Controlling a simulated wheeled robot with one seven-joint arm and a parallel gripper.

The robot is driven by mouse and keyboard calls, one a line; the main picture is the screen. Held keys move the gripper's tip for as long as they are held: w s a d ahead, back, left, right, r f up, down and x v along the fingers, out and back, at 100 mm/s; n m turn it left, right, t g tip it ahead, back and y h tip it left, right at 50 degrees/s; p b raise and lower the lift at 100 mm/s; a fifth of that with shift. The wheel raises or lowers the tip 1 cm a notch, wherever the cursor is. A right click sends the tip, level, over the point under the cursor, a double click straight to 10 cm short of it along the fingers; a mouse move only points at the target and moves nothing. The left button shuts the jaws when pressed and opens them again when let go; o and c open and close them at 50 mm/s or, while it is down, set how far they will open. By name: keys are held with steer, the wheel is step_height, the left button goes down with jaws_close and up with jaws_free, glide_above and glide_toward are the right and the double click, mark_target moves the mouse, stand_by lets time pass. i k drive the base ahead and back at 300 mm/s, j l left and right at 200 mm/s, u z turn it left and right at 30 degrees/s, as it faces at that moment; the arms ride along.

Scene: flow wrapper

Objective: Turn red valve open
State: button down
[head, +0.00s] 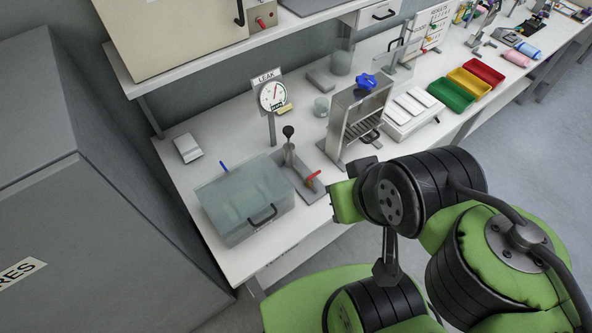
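The red valve handle (313,178) is a small lever on the grey metal fitting beside the right side of a translucent lidded box (243,200). It points up and to the right in the head view. A black-knobbed lever (288,132) stands upright just behind it. I cannot make out gripper fingers, and nothing held shows.
A round gauge marked LEAK (273,96) stands behind the fitting. A metal frame with a blue knob (366,82) stands to the right. Green (451,95), yellow and red bins lie farther right. A large grey cabinet (95,200) stands left. The bench (225,131) has bare space behind the box.

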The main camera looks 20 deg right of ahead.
mark_target(309, 179)
steer(key=i+l+u, duration=0.1)
steer(key=u, duration=0.3)
steer(key=l+u, duration=0.15)
steer(key=u, duration=0.25)
steer(key=i+l+u, duration=0.1)
steer(key=u, duration=0.35)
steer(key=l, duration=0.1)
